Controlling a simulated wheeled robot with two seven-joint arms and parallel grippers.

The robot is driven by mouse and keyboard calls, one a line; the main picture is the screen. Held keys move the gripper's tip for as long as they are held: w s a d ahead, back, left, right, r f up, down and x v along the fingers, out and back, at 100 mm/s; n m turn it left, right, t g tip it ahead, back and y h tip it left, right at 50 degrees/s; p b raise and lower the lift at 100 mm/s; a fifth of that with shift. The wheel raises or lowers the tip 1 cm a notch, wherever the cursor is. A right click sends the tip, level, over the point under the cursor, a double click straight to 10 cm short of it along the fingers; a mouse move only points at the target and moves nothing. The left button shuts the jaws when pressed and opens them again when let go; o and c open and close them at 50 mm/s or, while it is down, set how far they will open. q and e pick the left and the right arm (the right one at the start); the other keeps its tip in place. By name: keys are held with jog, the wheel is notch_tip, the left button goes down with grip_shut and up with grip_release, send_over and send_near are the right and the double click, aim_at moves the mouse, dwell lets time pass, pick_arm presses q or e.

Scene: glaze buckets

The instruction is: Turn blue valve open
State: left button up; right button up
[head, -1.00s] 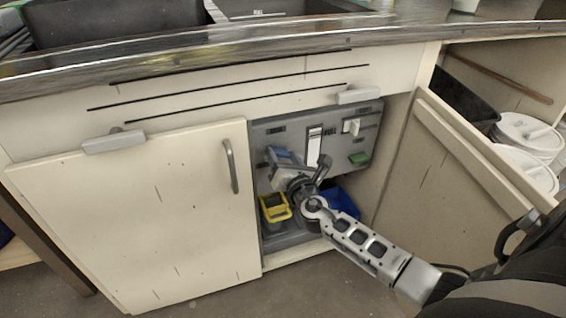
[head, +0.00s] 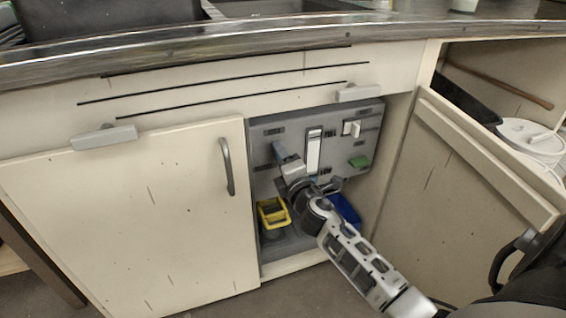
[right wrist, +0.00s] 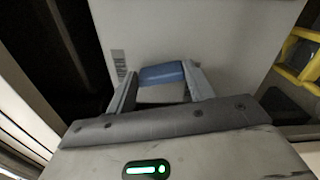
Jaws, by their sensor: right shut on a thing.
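The blue valve (head: 278,151) is on the left part of the grey panel (head: 345,170) inside the open cabinet. It looks narrow and steeply tilted in the head view, partly hidden by my gripper. My right gripper (head: 284,161) is shut on it. In the right wrist view, the blue valve (right wrist: 162,74) lies between the two fingertips (right wrist: 162,85), close to the panel face. My left gripper is not in view.
Below stand a yellow bucket (head: 272,214) and a blue bucket (head: 344,210). The left door (head: 140,215) is shut; the right door (head: 460,195) is open.

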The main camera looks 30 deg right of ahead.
jog(key=shift+f+m, duration=0.15)
jog(key=shift+m, duration=1.05)
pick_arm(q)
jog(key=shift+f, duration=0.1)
pick_arm(e)
jog(key=o, duration=1)
jog(key=shift+s, duration=0.1)
